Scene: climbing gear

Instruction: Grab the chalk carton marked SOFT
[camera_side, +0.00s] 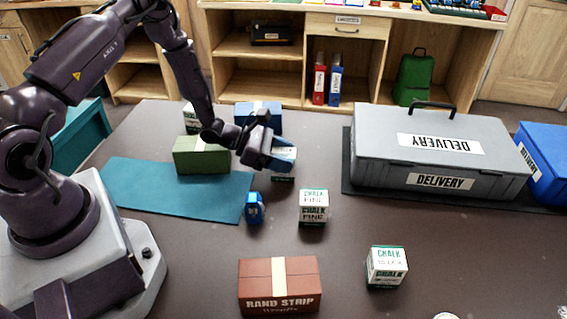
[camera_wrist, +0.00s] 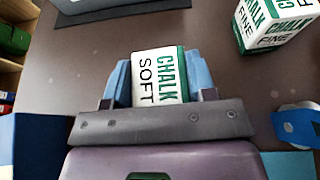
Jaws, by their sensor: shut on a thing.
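The chalk carton marked SOFT (camera_wrist: 158,78) is white and green. In the wrist view it sits between the blue fingers of my gripper (camera_wrist: 158,84), which is shut on it. A chalk carton marked FINE (camera_side: 313,207) stands just right of and nearer than my gripper. It also shows at the top right of the wrist view (camera_wrist: 272,25).
Another chalk carton (camera_side: 387,267) stands at the front right, and one (camera_side: 190,118) at the back left. A green box (camera_side: 201,157), a blue box (camera_side: 258,112), a blue device (camera_side: 254,208) and a brown box (camera_side: 280,286) stand around. A grey DELIVERY case (camera_side: 440,155) is right.

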